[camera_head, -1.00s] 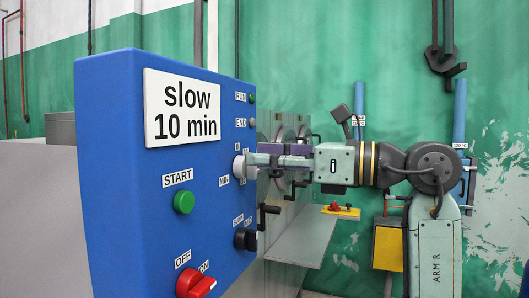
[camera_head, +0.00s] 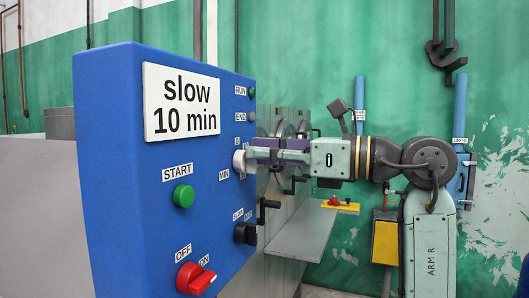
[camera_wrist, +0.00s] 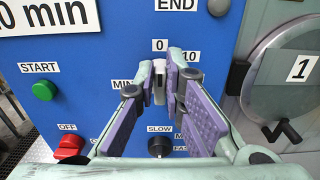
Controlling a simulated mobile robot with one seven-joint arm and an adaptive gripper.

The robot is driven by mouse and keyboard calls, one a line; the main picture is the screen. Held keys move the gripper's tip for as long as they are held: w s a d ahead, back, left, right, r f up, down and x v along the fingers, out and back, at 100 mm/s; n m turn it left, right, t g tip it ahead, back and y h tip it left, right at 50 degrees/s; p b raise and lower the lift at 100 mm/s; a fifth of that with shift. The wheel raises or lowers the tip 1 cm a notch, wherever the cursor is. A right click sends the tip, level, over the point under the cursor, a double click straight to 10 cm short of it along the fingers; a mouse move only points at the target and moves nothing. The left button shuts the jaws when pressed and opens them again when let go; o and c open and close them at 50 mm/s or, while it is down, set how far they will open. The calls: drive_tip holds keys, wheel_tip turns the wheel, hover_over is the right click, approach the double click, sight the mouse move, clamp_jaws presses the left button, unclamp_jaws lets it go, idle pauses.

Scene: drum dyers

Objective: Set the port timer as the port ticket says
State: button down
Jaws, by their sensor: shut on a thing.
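The port ticket (camera_head: 182,104) is a white plate reading "slow 10 min" on the blue control panel (camera_head: 115,215); its edge shows in the wrist view (camera_wrist: 45,15). The timer knob (camera_head: 238,161) is pale and round, on the panel's right part near a MIN label. In the wrist view the knob (camera_wrist: 159,82) shows between my fingertips, below the marks 0 and 10. My gripper (camera_head: 250,158) is shut on this knob, pointing at the panel from the right. The fingers hide part of the dial, and I cannot read the knob's setting.
The panel also bears a green START button (camera_head: 183,196), a red OFF/ON switch (camera_head: 195,279), a black SLOW/FAST knob (camera_head: 245,234), and RUN (camera_head: 252,92) and END (camera_head: 252,117) lamps. Right of it are grey drum doors with crank handles, one door marked 1 (camera_wrist: 300,68), and a grey shelf (camera_head: 300,238).

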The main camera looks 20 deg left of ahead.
drive_tip(key=shift+m, duration=0.3)
drive_tip(key=m, duration=0.3)
drive_tip(key=w+m, duration=0.1)
drive_tip(key=m, duration=0.5)
drive_tip(key=shift+w+f+p, duration=0.2)
drive_tip(key=shift+f+p, duration=0.05)
drive_tip(key=shift+p, duration=0.1)
idle(0.4)
drive_tip(key=c, duration=1.7)
unclamp_jaws()
